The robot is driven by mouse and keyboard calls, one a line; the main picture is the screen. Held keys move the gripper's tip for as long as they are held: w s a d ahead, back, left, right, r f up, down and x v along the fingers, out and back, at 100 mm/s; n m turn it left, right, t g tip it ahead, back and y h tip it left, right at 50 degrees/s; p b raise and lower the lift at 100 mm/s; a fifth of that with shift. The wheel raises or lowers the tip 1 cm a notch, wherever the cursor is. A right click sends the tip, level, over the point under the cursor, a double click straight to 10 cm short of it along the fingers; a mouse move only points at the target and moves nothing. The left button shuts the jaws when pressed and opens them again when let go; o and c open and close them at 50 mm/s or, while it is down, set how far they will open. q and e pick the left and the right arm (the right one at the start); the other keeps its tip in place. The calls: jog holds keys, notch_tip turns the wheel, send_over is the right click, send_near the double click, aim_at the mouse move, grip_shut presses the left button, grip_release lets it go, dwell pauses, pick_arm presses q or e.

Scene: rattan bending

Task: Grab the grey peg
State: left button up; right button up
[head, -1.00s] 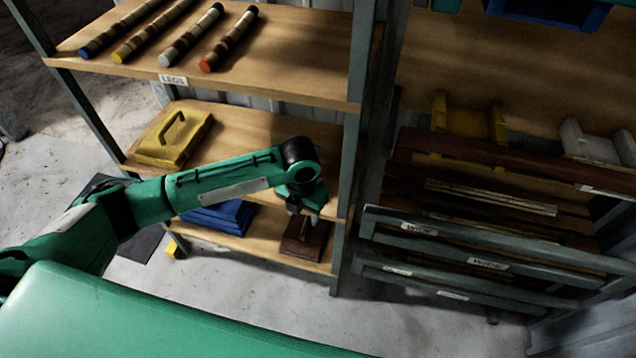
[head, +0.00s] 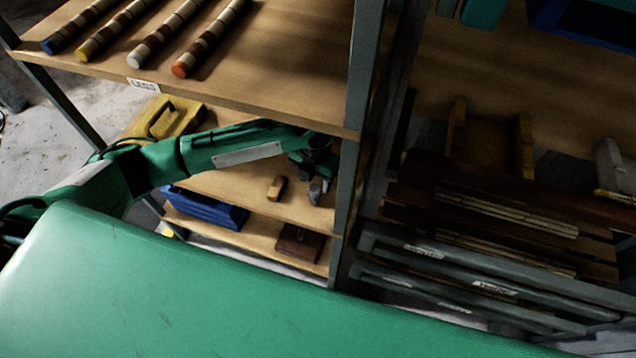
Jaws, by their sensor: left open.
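A small grey peg (head: 314,194) stands on the middle shelf board near its right end, by the shelf's upright. My left gripper (head: 321,180) is right at the peg, with its dark jaws open and pointing down. The jaws are small and dark, and I cannot tell whether they touch the peg or are around it. A tan wooden peg (head: 277,188) is on the same board, a little to the left and apart from the gripper. My right gripper is not in view.
Striped rods (head: 158,34) lie on the upper shelf above my arm. A blue block (head: 205,208) and a brown block (head: 299,243) are lower. A grey upright (head: 348,190) stands close right of the gripper.

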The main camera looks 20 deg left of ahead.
aim_at(314, 195)
pick_arm(q)
jog(key=shift+s+f, duration=0.35)
jog(key=shift+f, duration=0.5)
jog(key=shift+f+p, duration=0.5)
jog(key=shift+f, duration=2.05)
jog(key=c, duration=0.9)
